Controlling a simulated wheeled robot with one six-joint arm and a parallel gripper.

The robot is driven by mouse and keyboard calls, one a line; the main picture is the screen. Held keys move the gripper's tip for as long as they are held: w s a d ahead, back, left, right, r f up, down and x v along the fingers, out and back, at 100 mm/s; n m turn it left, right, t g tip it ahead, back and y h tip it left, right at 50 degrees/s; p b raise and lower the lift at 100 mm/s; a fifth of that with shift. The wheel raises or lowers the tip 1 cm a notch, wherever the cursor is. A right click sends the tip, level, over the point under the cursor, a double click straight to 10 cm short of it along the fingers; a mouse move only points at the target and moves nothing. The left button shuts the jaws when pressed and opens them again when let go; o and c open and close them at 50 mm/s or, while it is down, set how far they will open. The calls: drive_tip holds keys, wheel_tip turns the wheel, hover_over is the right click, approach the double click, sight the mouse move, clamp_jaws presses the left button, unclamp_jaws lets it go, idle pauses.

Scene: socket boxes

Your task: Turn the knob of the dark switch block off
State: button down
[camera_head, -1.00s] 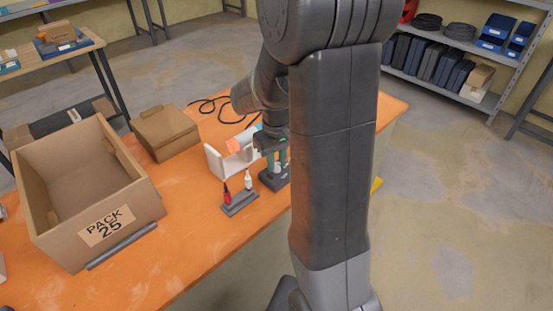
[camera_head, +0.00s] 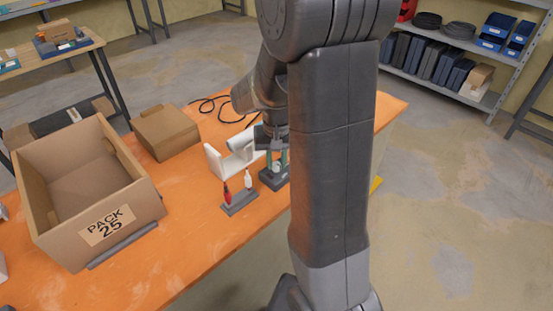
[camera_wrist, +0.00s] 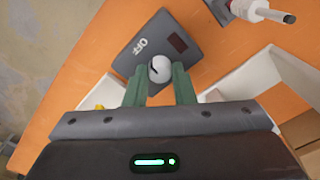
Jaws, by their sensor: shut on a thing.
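In the head view the block (camera_head: 267,182) shows under my gripper (camera_head: 277,163), partly hidden by my arm. The knob's exact setting is hard to read.
An open carton (camera_head: 150,200) and a closed box (camera_head: 166,133) are farther left. A black cable lies behind.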

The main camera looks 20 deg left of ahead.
sight(276, 163)
drive_tip(key=c, duration=1.2)
unclamp_jaws()
drive_tip(key=shift+r, duration=0.15)
wheel_tip(276, 163, up, 14)
drive_tip(key=shift+f, duration=0.2)
drive_tip(key=shift+f, duration=0.1)
wheel_tip(276, 163, down, 14)
drive_tip(key=shift+r, duration=0.1)
